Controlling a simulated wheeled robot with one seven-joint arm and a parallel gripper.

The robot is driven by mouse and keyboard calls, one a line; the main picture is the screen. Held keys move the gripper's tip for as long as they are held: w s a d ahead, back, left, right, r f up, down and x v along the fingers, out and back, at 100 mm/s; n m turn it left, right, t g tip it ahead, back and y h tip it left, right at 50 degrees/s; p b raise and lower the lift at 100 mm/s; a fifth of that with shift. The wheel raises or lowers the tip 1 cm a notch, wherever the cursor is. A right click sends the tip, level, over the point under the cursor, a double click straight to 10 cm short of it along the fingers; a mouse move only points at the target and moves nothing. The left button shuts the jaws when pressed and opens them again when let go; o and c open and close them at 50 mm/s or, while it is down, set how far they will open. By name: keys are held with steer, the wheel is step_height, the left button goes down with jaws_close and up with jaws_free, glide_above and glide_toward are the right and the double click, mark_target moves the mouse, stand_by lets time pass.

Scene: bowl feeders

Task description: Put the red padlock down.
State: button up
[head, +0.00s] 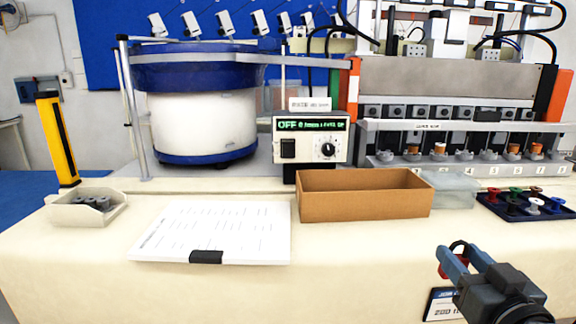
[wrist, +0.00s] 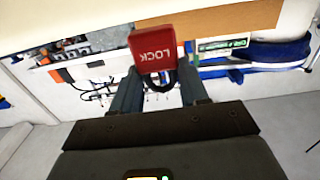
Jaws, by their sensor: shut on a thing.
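The red padlock (wrist: 152,48) is large in the wrist view, its "LOCK" lettering upside down in the picture. Its dark shackle (wrist: 158,82) lies between the two fingers of my gripper (wrist: 160,88), which is shut on it. In the head view my gripper (head: 461,259) is at the lower right, in front of the worktable (head: 350,270). There only a sliver of red and the dark shackle show, the rest hidden by the finger. The padlock hangs clear of the table top.
On the table stand a cardboard box (head: 365,208), a clear tray (head: 452,189), a dark tray of coloured knobs (head: 515,211), a paper clipboard (head: 212,232) and a beige bin (head: 86,214). A control box (head: 311,141) stands behind. The table front between clipboard and gripper is bare.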

steer(key=a+f, duration=0.2)
steer(key=f, duration=0.7)
steer(key=a+f, duration=0.3)
steer(key=f, duration=0.6)
steer(key=s+a+f, duration=0.1)
steer(key=s+f, duration=0.2)
steer(key=f, duration=0.4)
steer(key=s+a+f, duration=0.1)
steer(key=s+f, duration=0.3)
steer(key=f, duration=0.2)
steer(key=shift+a+f, duration=0.25)
steer(key=shift+f, duration=0.15)
steer(key=shift+s, duration=0.1)
